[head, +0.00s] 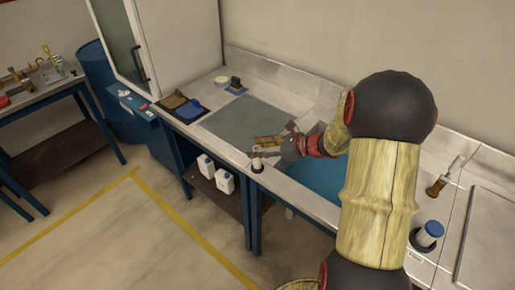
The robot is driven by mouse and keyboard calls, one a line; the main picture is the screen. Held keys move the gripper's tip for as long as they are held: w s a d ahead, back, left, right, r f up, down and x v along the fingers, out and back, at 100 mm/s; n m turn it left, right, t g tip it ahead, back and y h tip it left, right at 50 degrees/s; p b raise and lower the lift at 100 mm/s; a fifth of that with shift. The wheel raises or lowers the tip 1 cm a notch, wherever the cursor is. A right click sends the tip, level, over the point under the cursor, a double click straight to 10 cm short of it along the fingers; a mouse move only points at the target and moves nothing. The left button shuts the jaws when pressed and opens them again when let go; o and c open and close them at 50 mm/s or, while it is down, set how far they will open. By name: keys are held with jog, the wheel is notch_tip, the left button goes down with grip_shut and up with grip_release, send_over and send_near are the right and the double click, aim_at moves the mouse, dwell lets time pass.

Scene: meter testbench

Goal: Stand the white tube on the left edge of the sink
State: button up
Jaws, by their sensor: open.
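A small white tube (257,151) stands upright on the counter's front rim, left of the sink. A dark round shape (257,168) shows at its foot. The sink (317,176) has a blue basin, partly hidden behind my arm. My gripper (268,153) is open and low over the counter at the sink's left side, its fingers pointing left at the tube. I cannot tell whether the fingers are around the tube or touching it.
A blue-capped white container (430,233) stands on the right counter near a brown-based tool (437,187). A grey mat (246,122) lies left of the sink, with a wooden block (268,141) near it. White jugs (224,181) sit on the shelf below.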

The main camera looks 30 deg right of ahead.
jog(key=p+v, duration=0.3)
jog(key=v, duration=0.8)
jog(key=s+a+r+n+g, duration=0.35)
jog(key=a+n, duration=0.25)
jog(key=a, duration=0.3)
jog(key=s+a+r+n+g, duration=0.2)
jog(key=s+a+n+g, duration=0.15)
jog(key=a+n, duration=0.45)
jog(key=s+a+r+n+t+h, duration=0.1)
jog(key=s+a+r+n+h, duration=0.1)
jog(key=s+n, duration=0.4)
jog(key=s+a+r+n+t+h, duration=0.1)
jog(key=s+a+r+n+h, duration=0.2)
jog(key=n, duration=0.6)
jog(key=s+r+h, duration=0.2)
jog(key=s, duration=0.1)
jog(key=shift+s, duration=0.15)
jog(key=shift+a+f, duration=0.1)
